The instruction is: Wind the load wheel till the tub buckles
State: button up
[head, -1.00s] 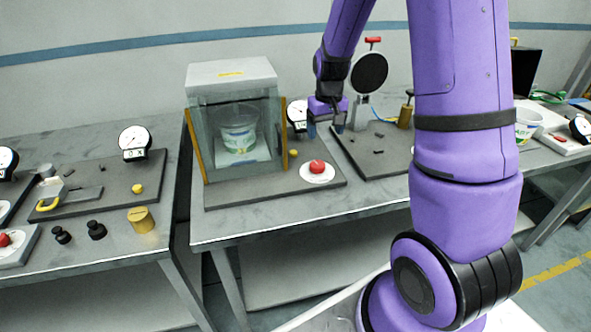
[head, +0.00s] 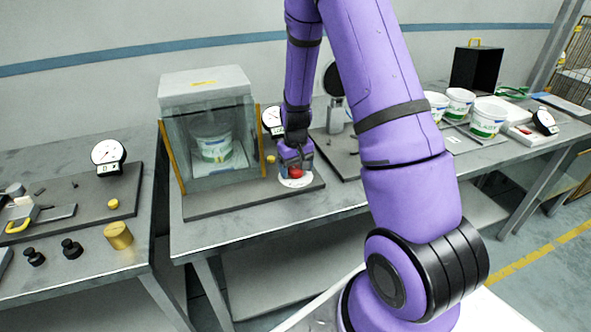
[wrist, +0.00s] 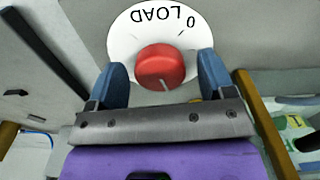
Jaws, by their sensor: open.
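The load wheel is a red knob (wrist: 160,66) on a white round plate (wrist: 122,40) marked "0 LOAD". In the head view the red knob (head: 295,173) sits at the front right of the test rig's base. My gripper (wrist: 164,78) is open, with one blue finger on each side of the knob; I cannot tell whether they touch it. My gripper (head: 295,168) partly covers the knob in the head view. The white tub (head: 214,149) with a green and blue label stands upright inside the clear-walled press box (head: 205,88), and looks unbuckled.
A dial gauge (head: 272,121) stands right behind the box, partly hidden by my arm. Yellow posts (head: 172,157) flank the box. A small yellow knob (head: 271,159) is near my gripper. Other tubs (head: 487,120) stand at the right; another gauge rig (head: 109,154) is at the left.

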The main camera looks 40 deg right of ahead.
jog(key=shift+f, duration=0.3)
jog(key=c, duration=0.9)
jog(key=shift+c, duration=0.2)
jog(key=shift+m, duration=3.4)
jog(key=o, duration=0.9)
